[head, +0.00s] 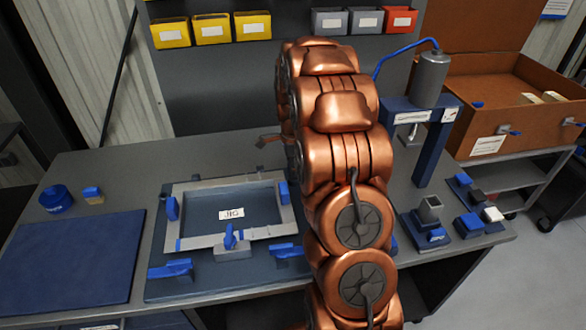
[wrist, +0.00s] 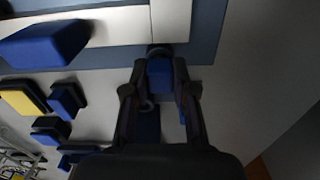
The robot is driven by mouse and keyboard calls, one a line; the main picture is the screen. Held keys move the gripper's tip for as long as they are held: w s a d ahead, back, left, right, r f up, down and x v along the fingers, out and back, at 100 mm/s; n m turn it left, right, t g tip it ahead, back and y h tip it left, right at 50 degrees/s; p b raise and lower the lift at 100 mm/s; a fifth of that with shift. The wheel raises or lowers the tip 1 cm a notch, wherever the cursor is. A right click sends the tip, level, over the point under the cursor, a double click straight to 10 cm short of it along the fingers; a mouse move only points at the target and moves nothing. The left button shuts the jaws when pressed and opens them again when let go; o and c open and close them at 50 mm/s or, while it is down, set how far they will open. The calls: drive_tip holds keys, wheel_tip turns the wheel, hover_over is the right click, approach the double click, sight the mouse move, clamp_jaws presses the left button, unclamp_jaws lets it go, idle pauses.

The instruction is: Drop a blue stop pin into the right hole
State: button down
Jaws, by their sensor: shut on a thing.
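In the wrist view my gripper (wrist: 160,85) is shut on a blue stop pin (wrist: 160,72), with a dark finger on each side. A dark round spot (wrist: 158,50) lies just past the fingertips, by the edge of the jig's blue plate; I cannot tell whether it is a hole or the pin's end. In the head view the jig plate (head: 160,285) carries a grey frame (head: 225,183) with several blue clamps. My copper arm hides the jig's right side, and the right hole cannot be made out there.
A blue mat (head: 70,262) and a round blue dish (head: 56,199) are on the bench at left. A press (head: 430,85) and small blue blocks (head: 468,225) stand at right. Yellow bins (head: 211,29) hang behind. A large blue block (wrist: 45,42) shows in the wrist view.

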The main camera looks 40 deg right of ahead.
idle(0.3)
drive_tip(key=c, duration=0.9)
unclamp_jaws()
drive_tip(key=shift+o, duration=0.3)
drive_tip(key=o, duration=0.4)
drive_tip(key=shift+r, duration=0.1)
drive_tip(key=shift+r, duration=3.4)
